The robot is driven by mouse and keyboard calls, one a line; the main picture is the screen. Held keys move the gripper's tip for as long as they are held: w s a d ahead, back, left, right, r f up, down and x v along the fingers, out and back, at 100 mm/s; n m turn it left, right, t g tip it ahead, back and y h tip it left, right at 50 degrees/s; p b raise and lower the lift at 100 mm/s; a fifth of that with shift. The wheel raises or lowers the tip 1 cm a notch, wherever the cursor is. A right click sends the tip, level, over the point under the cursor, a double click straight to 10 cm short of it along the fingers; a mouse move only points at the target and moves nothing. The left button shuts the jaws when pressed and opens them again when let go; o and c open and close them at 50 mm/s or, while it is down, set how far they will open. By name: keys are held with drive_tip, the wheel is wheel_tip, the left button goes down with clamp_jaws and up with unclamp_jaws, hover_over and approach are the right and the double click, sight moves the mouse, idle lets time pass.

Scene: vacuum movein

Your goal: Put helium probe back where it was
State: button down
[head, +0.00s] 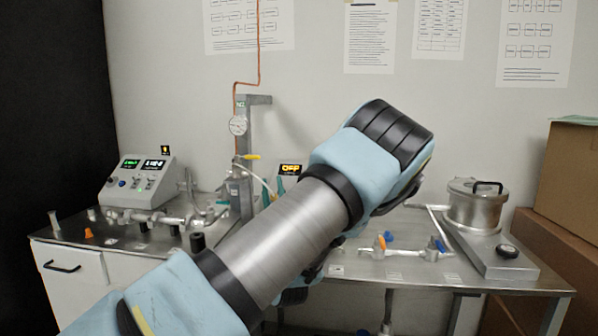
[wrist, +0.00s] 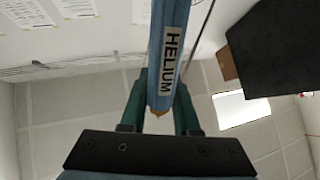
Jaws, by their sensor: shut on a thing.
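The helium probe (wrist: 175,18) is a blue rod with a white label reading HELIUM. In the wrist view it runs from the top edge down between the fingers of my gripper (wrist: 161,92). The dark green fingers are shut on it, one on each side, near its yellowish tip. The probe's other end is out of frame. In the head view my arm crosses the middle, and I cannot make out the gripper or the probe clearly there. The place where the probe was kept cannot be told from these frames.
Cardboard boxes (head: 567,172) stand at far right.

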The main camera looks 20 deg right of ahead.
drive_tip(key=w+a+f+n+y, duration=0.1)
drive_tip(key=a+f+y, duration=0.3)
drive_tip(key=a, duration=0.6)
drive_tip(key=w+a+f+n+y, duration=0.1)
drive_tip(key=a+f+n+y, duration=0.1)
drive_tip(key=a+f, duration=0.7)
drive_tip(key=w+a+f+n+g+y, duration=0.1)
drive_tip(key=a+f+y, duration=0.4)
drive_tip(key=a, duration=0.7)
drive_tip(key=shift+a+f+n+y, duration=0.3)
drive_tip(key=shift+a+f+n, duration=0.1)
drive_tip(key=shift+f, duration=0.5)
